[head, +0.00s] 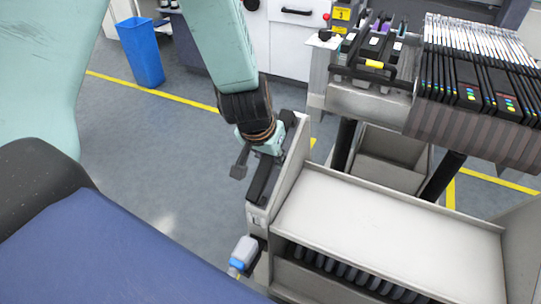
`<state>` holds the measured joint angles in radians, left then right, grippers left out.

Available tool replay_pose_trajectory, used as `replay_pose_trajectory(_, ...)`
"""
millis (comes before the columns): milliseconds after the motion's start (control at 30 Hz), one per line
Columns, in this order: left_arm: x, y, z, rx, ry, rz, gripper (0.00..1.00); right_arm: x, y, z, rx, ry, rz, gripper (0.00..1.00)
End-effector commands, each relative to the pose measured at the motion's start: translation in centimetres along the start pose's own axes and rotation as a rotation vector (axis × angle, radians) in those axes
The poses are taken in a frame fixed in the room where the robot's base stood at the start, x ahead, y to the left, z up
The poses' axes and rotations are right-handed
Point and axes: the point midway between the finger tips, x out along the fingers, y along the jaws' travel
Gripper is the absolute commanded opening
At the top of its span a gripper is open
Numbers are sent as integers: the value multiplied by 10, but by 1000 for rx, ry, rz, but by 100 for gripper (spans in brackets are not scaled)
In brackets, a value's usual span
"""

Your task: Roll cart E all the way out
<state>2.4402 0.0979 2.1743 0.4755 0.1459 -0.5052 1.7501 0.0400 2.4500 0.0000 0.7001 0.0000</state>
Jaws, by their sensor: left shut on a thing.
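A grey metal feeder cart (390,218) fills the right side of the head view; I cannot read a letter on it, so I cannot tell whether it is cart E. A dark handle bar (261,184) runs along the outside of its left side panel. My left gripper (266,158) comes down from above and is shut on this handle, near its upper part. The fingertips are partly hidden against the dark bar. My right gripper is not in view.
The cart's top carries a row of black feeders (478,85). A machine with white panels (288,45) stands behind. A blue bin (141,52) stands at the back left near a yellow floor line (150,90). The grey floor (150,150) left of the cart is clear.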

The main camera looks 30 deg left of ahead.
Motion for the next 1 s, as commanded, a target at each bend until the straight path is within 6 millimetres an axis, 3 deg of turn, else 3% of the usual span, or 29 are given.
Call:
replay_pose_trajectory(567, -5, 1, 18, 0, -13, 3, 0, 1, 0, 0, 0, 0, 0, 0)
replay_pose_trajectory(600, -5, 1, 18, 0, -13, 3, 32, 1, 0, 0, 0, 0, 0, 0)
replay_pose_trajectory(833, -5, 0, 15, 0, -6, 1, 52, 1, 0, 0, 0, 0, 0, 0)
replay_pose_trajectory(1000, -5, 0, 14, 0, -3, 1, 53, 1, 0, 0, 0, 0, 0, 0)
